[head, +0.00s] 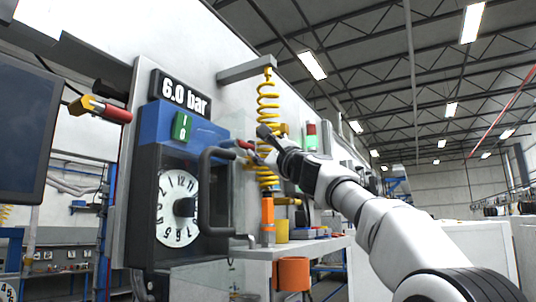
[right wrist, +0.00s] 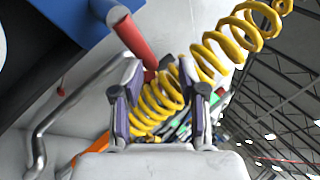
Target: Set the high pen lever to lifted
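A recorder box with a blue top (head: 185,122) and a round white dial (head: 178,208) stands at left centre in the head view. A short red lever (head: 243,145) sticks out at its right side, above the dark door handle (head: 212,190). I take this for the pen lever; no label on it can be read. In the right wrist view the red lever (right wrist: 135,42) slants down beside the left finger, its lower end near the gap. My right gripper (head: 264,145) is open beside it, fingers apart (right wrist: 158,98), with no clear grip. My left gripper is out of view.
A yellow coiled hose (head: 268,110) hangs behind my right gripper and shows between its fingers (right wrist: 155,105). A yellow and red fitting (head: 100,108) and a dark screen (head: 25,130) are at left. A shelf (head: 300,246) carries small parts; an orange cup (head: 293,274) hangs below.

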